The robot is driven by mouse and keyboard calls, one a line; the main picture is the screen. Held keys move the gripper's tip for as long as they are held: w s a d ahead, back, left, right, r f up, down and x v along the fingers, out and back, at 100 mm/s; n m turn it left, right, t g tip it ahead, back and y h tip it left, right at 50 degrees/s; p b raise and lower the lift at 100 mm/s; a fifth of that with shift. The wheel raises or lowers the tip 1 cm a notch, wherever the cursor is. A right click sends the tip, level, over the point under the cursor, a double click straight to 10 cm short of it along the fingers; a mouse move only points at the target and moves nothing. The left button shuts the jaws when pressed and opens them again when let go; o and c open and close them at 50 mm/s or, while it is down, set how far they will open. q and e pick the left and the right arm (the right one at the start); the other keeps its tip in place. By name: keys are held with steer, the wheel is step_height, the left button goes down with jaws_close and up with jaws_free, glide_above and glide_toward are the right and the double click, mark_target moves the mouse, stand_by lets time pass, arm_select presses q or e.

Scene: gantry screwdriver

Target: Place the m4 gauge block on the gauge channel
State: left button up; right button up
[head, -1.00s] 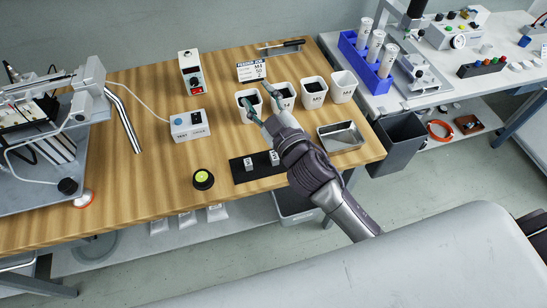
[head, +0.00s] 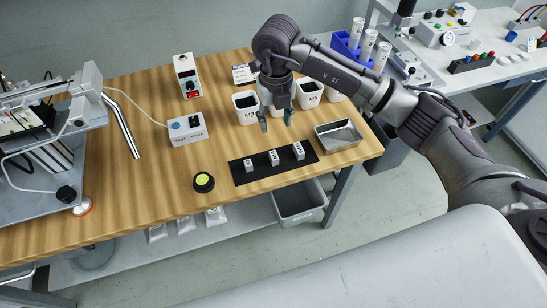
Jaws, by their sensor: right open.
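Three small light-grey gauge blocks stand in a row on a black mat (head: 262,175) near the table's front edge: a left one (head: 249,165), a middle one (head: 274,158) and a right one (head: 299,151). Their labels are too small to read, so I cannot tell which is m4. My right gripper (head: 276,121) points down, open and empty, above the table behind the mat, in front of the white cups. It is apart from the blocks. I cannot make out the gauge channel for certain. My left gripper is not in view.
White cups, including M3 (head: 246,106) and M5 (head: 310,93), stand behind the gripper, partly hidden. A metal tray (head: 338,136) lies right of the mat. A round yellow-green button (head: 204,181) sits left of it.

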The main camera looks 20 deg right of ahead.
glide_above(274, 155)
steer(key=f, duration=0.8)
steer(key=shift+d+p, duration=0.2)
steer(key=shift+p, duration=0.2)
steer(key=shift+a+f, duration=0.1)
steer(key=shift+f, duration=0.5)
step_height(274, 155, down, 4)
steer(key=shift+a+f+p, duration=0.1)
steer(key=shift+f+p, duration=0.05)
steer(key=shift+p, duration=0.45)
steer(key=shift+c, duration=0.3)
jaws_close()
